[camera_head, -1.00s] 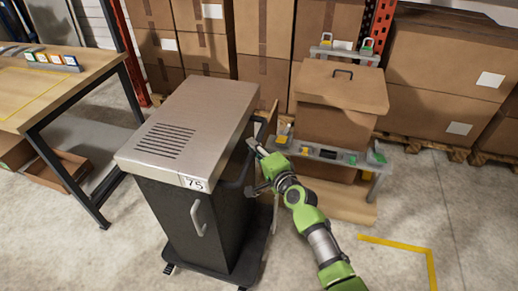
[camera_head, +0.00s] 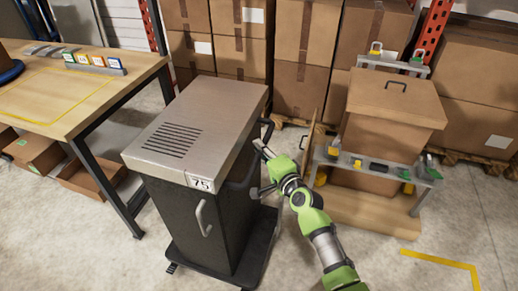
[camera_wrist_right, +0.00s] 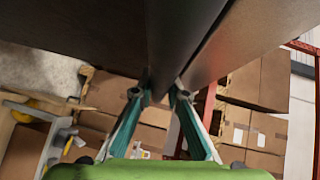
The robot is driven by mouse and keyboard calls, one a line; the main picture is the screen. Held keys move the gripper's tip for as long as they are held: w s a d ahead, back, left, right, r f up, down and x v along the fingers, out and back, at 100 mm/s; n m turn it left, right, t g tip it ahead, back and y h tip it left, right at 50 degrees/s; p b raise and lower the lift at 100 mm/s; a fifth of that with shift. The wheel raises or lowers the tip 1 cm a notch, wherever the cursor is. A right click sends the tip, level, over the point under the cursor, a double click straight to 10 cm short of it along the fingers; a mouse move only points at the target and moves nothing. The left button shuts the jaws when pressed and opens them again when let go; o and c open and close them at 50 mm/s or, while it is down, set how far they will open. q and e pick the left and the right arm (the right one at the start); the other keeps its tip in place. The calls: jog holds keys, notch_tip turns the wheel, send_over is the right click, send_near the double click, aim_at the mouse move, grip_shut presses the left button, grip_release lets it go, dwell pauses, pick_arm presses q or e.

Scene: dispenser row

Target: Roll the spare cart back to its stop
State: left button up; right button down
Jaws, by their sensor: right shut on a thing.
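The cart (camera_head: 205,215) is a dark cabinet with a light metal top, a vent grille, a "75" label and a pale front handle (camera_head: 201,217). It stands upright on a low dark wheeled base, right of the workbench. My right gripper (camera_head: 262,150) is at the cart's right side, at a dark side bar (camera_head: 266,130). In the right wrist view my gripper (camera_wrist_right: 160,90) has its fingers closed on a dark bar (camera_wrist_right: 180,40), which fills the upper middle. My left gripper is not in view. I cannot make out a stop for the cart.
A wooden workbench (camera_head: 75,105) with a yellow outline stands close on the left. A brown box (camera_head: 385,120) in a grey frame on a wooden base (camera_head: 365,212) stands to the right. Stacked cartons (camera_head: 300,50) line the back. A yellow floor line (camera_head: 440,258) marks clear floor at right.

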jog(key=shift+a+r, duration=0.15)
jog(key=shift+a, duration=0.05)
jog(key=c, duration=2)
grip_release()
jog(key=shift+o, duration=0.2)
jog(key=shift+s+d, duration=0.25)
jog(key=shift+s, duration=0.15)
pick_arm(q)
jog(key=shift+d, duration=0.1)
pick_arm(e)
jog(key=v, duration=1.1)
